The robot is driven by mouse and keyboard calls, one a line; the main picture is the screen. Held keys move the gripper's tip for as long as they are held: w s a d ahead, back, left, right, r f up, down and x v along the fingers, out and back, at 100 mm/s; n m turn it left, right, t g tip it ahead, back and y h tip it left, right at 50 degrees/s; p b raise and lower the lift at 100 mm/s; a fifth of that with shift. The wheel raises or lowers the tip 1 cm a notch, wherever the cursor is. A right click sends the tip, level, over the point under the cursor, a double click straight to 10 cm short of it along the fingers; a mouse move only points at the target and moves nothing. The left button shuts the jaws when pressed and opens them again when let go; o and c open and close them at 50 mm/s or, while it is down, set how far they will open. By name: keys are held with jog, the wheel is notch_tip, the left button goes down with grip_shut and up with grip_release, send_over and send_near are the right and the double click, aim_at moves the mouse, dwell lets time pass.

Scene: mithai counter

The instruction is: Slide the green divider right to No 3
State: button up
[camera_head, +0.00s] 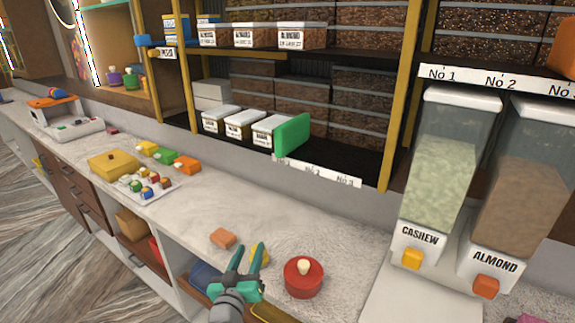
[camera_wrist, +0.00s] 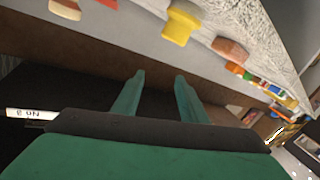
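The green divider (camera_head: 293,134) stands upright on the lower shelf, right beside the rightmost of several white-lidded boxes (camera_head: 271,131). The white label strip (camera_head: 320,172) runs along the shelf edge below it. The No 3 mark (camera_head: 345,182) is near the strip's right end, to the right of the divider. My gripper (camera_head: 251,256) is low over the front of the counter, well in front of and below the divider. Its green fingers are apart with nothing between them, as the wrist view (camera_wrist: 159,80) also shows. The divider cannot be made out in the wrist view.
A red lidded pot (camera_head: 303,277), a yellow knob-like piece (camera_head: 260,254) and an orange-brown block (camera_head: 222,238) are near my gripper. Cashew (camera_head: 437,185) and almond (camera_head: 518,200) dispensers stand at right. The shelf right of the divider looks empty. A yellow post (camera_head: 386,165) bounds it.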

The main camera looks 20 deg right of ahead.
jog(key=w+d+r+m+g+h, duration=0.1)
jog(key=w+d+r+m+h, duration=0.1)
jog(key=r, duration=0.6)
jog(key=w+d+r+m+g+h, duration=0.1)
jog(key=w+r+m+h, duration=0.15)
jog(key=r, duration=0.55)
jog(key=m+g+h, duration=0.2)
jog(key=m+g, duration=0.1)
jog(key=m, duration=0.1)
send_near(288, 133)
jog(key=shift+w+d+f, duration=0.2)
jog(key=shift+w+f, duration=0.35)
jog(key=shift+w, duration=0.15)
jog(key=shift+d+r, duration=0.1)
jog(key=shift+r, duration=0.1)
jog(key=x, duration=0.6)
jog(key=w+x, duration=0.1)
jog(key=x, duration=0.2)
jog(key=shift+w, duration=0.2)
jog(key=shift+s+d+f, duration=0.1)
jog(key=shift+d, duration=0.65)
jog(key=shift+a, duration=0.25)
grip_shut()
